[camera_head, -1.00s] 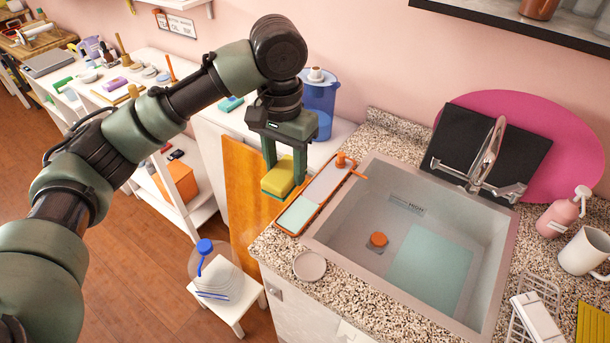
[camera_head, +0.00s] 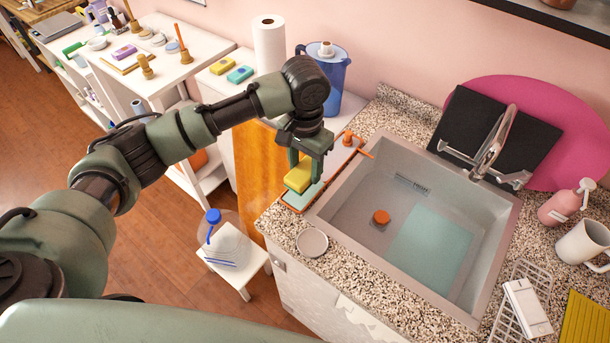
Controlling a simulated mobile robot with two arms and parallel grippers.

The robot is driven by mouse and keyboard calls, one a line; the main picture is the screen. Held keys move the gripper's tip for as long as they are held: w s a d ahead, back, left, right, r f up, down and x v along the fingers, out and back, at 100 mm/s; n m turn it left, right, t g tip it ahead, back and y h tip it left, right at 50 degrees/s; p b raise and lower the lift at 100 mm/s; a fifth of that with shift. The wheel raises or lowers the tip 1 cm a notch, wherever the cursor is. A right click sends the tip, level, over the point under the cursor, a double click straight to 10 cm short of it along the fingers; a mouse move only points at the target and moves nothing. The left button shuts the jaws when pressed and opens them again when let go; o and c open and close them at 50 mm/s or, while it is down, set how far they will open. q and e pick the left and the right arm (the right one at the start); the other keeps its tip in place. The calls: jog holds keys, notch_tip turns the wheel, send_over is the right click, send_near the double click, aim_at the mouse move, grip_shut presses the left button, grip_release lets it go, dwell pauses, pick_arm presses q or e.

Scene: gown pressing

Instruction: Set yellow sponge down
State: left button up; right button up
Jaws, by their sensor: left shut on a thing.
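My left gripper (camera_head: 305,170) points down, shut on a yellow sponge (camera_head: 297,179). It holds the sponge at the near-left end of a narrow orange-rimmed tray (camera_head: 345,158) on the counter by the sink's left edge. The sponge and gripper hide part of the tray's teal section (camera_head: 298,200). I cannot tell whether the sponge touches the tray. My right gripper is not in view.
The sink (camera_head: 340,215) lies to the right, with an orange plug (camera_head: 381,217) inside. A small round dish (camera_head: 312,242) sits in front of the tray. A blue pitcher (camera_head: 330,72), paper roll (camera_head: 269,45) and other sponges (camera_head: 222,66) stand behind.

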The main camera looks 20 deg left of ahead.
aim_at(305, 179)
pick_arm(q)
notch_tip(305, 179, down, 4)
jog(key=shift+f+p, duration=0.1)
jog(key=shift+p, duration=0.25)
jog(key=shift+f, duration=0.2)
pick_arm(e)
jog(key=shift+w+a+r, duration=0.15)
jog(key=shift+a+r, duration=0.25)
pick_arm(q)
jog(key=shift+f, duration=0.1)
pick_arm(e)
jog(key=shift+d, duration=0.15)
pick_arm(q)
jog(key=o, duration=1.3)
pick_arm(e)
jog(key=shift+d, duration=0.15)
